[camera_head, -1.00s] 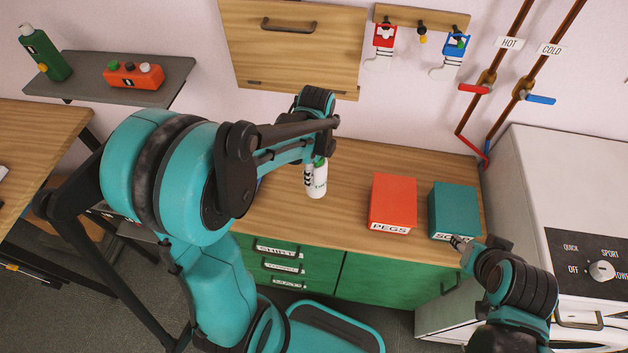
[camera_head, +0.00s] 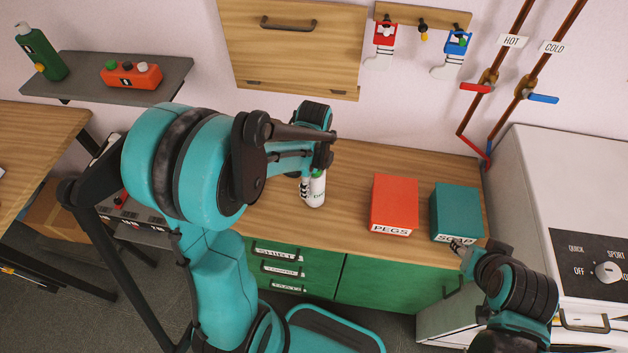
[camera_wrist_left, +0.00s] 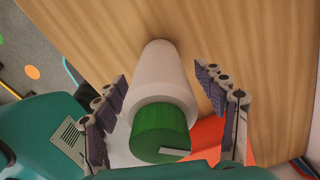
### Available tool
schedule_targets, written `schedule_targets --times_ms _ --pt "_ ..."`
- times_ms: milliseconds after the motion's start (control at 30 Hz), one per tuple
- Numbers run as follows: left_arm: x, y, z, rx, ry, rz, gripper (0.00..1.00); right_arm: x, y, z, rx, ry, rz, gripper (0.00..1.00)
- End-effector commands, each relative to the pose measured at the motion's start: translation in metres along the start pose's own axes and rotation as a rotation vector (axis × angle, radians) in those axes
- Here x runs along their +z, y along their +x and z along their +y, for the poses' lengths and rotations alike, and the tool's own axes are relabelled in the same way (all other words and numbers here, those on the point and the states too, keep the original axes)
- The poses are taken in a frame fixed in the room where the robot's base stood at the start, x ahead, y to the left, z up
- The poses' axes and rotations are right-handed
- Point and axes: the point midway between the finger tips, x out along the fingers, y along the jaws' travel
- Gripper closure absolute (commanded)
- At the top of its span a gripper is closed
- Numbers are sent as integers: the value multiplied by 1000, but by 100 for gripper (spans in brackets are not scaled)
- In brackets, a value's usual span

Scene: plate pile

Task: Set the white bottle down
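The white bottle (camera_head: 318,190) with a green cap stands upright on the wooden worktop (camera_head: 345,220). In the left wrist view the bottle (camera_wrist_left: 160,72) is seen from above, its green cap (camera_wrist_left: 160,132) nearest the camera. My left gripper (camera_head: 306,187) is around the bottle; in the wrist view its two fingers (camera_wrist_left: 163,90) stand on either side, with a visible gap on each. My right gripper (camera_head: 460,246) is in front of the teal box; its fingers are too small to tell their opening.
A red box marked PEGS (camera_head: 394,203) and a teal box (camera_head: 455,212) stand right of the bottle. A white appliance (camera_head: 570,210) is at the right, and a shelf (camera_head: 85,80) with a green bottle (camera_head: 42,52) at the left. The worktop between bottle and red box is clear.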

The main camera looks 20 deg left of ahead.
Motion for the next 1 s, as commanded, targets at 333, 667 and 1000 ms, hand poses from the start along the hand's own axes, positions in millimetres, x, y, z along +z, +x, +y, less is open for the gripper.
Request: schedule_targets --times_ms 333,667,1000 --pt "0 -14 0 0 0 0 29 -4 -6 0 0 0 0 60" --pt "0 -86 0 0 0 0 29 -17 -24 0 0 0 0 60" --pt "-1 -125 3 -11 -28 -2 29 -22 -30 0 0 0 0 60"
